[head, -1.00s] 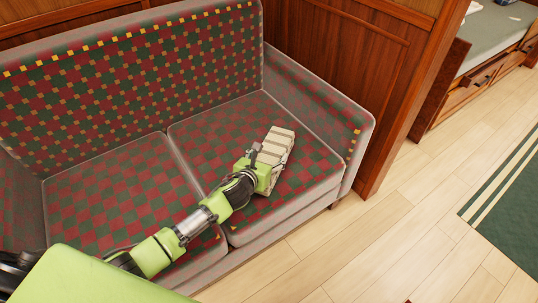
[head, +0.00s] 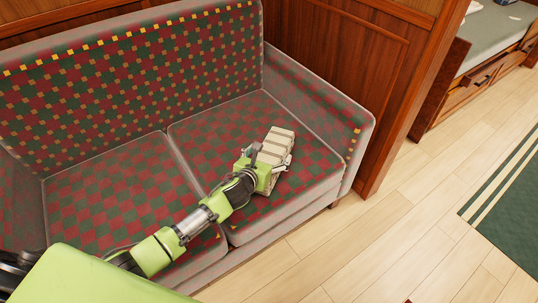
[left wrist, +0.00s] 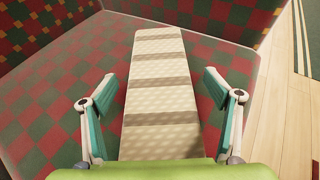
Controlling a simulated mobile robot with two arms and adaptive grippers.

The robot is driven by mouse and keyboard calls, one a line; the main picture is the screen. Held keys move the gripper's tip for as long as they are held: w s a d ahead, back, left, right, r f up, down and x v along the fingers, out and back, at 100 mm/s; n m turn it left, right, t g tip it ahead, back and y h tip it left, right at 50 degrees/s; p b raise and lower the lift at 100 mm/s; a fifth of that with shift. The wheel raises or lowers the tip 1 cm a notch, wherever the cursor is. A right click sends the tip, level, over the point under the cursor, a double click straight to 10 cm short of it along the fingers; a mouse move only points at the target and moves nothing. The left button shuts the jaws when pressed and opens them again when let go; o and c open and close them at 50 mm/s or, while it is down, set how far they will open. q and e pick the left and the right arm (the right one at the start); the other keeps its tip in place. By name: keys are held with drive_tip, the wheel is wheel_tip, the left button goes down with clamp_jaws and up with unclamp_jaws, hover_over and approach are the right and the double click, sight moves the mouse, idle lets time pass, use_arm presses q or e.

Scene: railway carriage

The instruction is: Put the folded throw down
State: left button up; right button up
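The folded throw (head: 280,142), cream with tan stripes, lies on the right seat cushion (head: 218,142) of the sofa. In the left wrist view the throw (left wrist: 158,62) stretches away from my gripper, flat on the checked seat. My left gripper (head: 270,160) is at the throw's near end. In the left wrist view its two teal-padded fingers (left wrist: 160,82) are spread on either side of the throw, with gaps between them and its edges. The throw's nearest end is hidden by the gripper's green body. My right gripper is not in view.
The sofa's right armrest (head: 335,105) stands just right of the throw, and the backrest (head: 130,75) rises behind. The left seat cushion (head: 90,190) is bare. Light plank floor (head: 400,235) is clear in front, with a green rug (head: 515,210) further right.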

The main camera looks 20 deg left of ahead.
use_arm(q)
drive_tip(key=shift+s+f, duration=0.15)
drive_tip(key=shift+f, duration=0.05)
drive_tip(key=v, duration=1.2)
drive_tip(key=shift+r, duration=0.25)
clamp_jaws()
idle(1.2)
